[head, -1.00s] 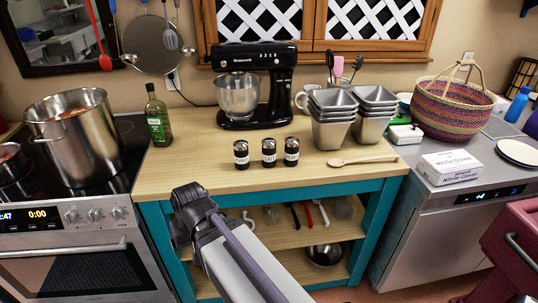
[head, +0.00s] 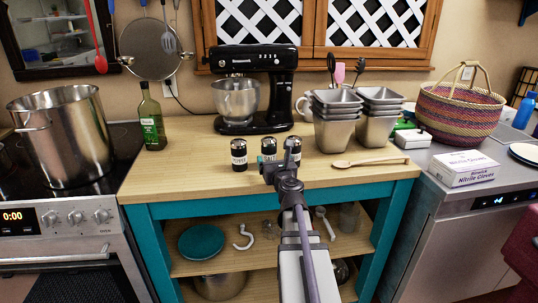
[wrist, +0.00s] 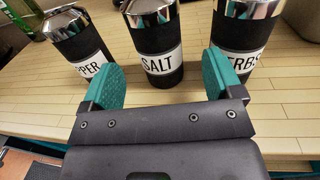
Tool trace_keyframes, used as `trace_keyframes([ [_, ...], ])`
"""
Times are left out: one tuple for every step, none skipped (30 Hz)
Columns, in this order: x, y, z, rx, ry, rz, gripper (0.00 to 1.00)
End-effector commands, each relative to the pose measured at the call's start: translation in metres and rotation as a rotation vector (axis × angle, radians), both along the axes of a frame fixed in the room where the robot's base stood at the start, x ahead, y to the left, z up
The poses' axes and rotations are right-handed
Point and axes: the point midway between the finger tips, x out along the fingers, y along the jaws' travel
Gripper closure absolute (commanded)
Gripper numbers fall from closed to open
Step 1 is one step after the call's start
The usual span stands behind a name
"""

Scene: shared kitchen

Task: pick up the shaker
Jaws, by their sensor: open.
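Three black shakers with chrome tops and white labels stand upright in a row on the wooden counter. The left one, labelled "…PER" in the wrist view, is the pepper shaker (head: 239,156) (wrist: 75,42). The middle one is the salt shaker (wrist: 155,45), partly hidden behind my gripper in the head view (head: 268,147). The right one is the herbs shaker (head: 293,147), its label partly hidden by a finger in the wrist view (wrist: 242,35). My gripper (head: 281,162) is open and empty. In the wrist view its teal fingers (wrist: 162,72) point toward the salt shaker, one on each side of its line.
A black stand mixer (head: 254,90) stands behind the shakers. Stacked metal tins (head: 335,128) and a wooden spoon (head: 370,161) are to the right. A green bottle (head: 151,118) is at left. The counter between bottle and shakers is clear.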

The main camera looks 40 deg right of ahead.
Motion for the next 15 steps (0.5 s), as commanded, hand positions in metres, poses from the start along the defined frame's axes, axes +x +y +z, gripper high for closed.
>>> trace_keyframes([
  [0.004,-0.002,0.000,-0.001,0.000,0.001,0.14],
  [0.004,-0.002,0.000,-0.001,0.000,0.001,0.14],
  [0.004,-0.001,0.000,-0.001,0.000,0.001,0.14],
  [0.005,-0.002,0.000,-0.001,0.000,0.001,0.14],
  [0.007,-0.003,0.000,-0.001,0.000,0.001,0.14],
  [0.012,-0.005,0.001,-0.002,0.001,0.001,0.14],
  [0.016,-0.007,0.001,-0.002,0.001,0.002,0.14],
  [0.021,-0.009,0.002,-0.002,0.001,0.002,0.14],
  [0.029,-0.012,0.002,-0.002,0.001,0.002,0.14],
  [0.035,-0.015,0.003,-0.002,0.001,0.002,0.14],
  [0.040,-0.018,0.002,-0.002,0.001,0.002,0.14],
  [0.046,-0.020,0.002,-0.002,0.001,0.001,0.14],
  [0.050,-0.022,0.002,-0.002,0.001,0.001,0.14],
  [0.051,-0.023,0.002,-0.002,0.001,0.001,0.14],
  [0.052,-0.023,0.002,-0.002,0.001,0.001,0.14],
])
